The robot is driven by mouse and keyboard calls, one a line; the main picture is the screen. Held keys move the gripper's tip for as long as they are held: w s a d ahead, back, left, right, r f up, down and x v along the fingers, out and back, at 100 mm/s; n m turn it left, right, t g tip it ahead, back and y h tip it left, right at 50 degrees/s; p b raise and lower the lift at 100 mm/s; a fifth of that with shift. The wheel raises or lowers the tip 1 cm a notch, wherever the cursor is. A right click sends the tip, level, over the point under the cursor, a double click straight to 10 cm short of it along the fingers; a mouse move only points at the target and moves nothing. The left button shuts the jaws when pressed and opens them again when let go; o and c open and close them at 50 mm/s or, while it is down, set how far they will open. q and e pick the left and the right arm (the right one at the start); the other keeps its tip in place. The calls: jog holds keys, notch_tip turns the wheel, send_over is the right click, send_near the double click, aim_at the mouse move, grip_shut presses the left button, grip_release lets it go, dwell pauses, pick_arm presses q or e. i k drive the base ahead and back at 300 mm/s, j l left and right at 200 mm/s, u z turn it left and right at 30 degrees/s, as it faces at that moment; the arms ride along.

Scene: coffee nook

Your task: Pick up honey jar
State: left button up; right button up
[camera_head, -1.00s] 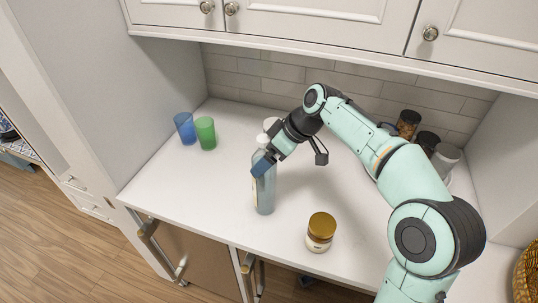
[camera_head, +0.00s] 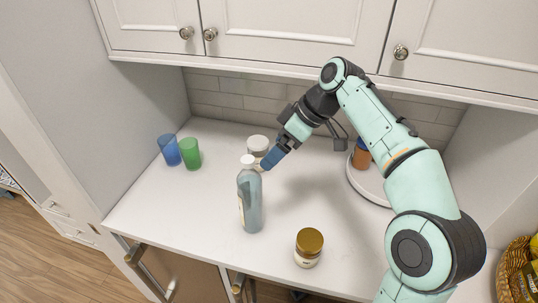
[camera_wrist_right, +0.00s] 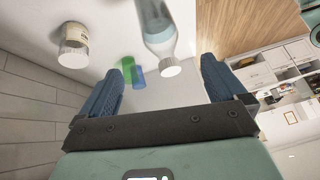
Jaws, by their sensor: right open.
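A jar with a gold lid (camera_head: 309,246) and a pale label stands near the counter's front edge. A second jar with a white lid (camera_head: 258,146) stands behind the bottle; it also shows in the wrist view (camera_wrist_right: 74,47). I cannot read either label, so which one is the honey jar is unclear. My right gripper (camera_head: 271,161) is open and empty, just right of the bottle's top and in front of the white-lidded jar. In the wrist view its blue fingers (camera_wrist_right: 167,66) are wide apart with nothing between them. My left gripper is not in view.
A tall blue-grey bottle (camera_head: 250,205) with a white cap stands upright close to the gripper. A blue cup (camera_head: 169,150) and a green cup (camera_head: 190,154) are at the left. A round white turntable (camera_head: 369,187) holds an amber jar (camera_head: 361,156). Cabinets (camera_head: 290,35) overhang the counter.

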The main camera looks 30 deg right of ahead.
aim_at(309, 242)
jog(key=k+j, duration=0.75)
jog(key=j, duration=0.2)
